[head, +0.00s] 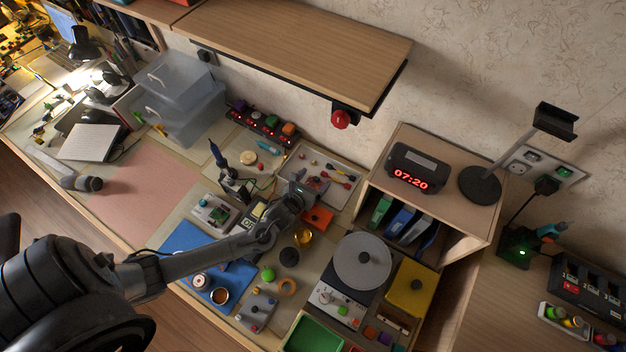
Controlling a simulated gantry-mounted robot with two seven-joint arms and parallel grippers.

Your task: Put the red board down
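My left arm reaches in from the lower left, and its gripper (312,195) is over the middle of the workbench, in front of the small parts tray. A small orange-red board (319,218) with a dark spot shows right beside the gripper, on its near side. It is the only board of a reddish colour that I can make out. The fingers are small and dark, and I cannot tell whether they touch or hold the board, or whether it rests on the bench. My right gripper is not in view.
A light parts tray (345,172) lies behind the gripper. A round grey turntable (362,262), a yellow board (411,289) and a green tray (313,335) are to the right and front. A blue mat (190,240) lies left. The pink mat (150,185) is mostly clear. A shelf (300,45) overhangs the back.

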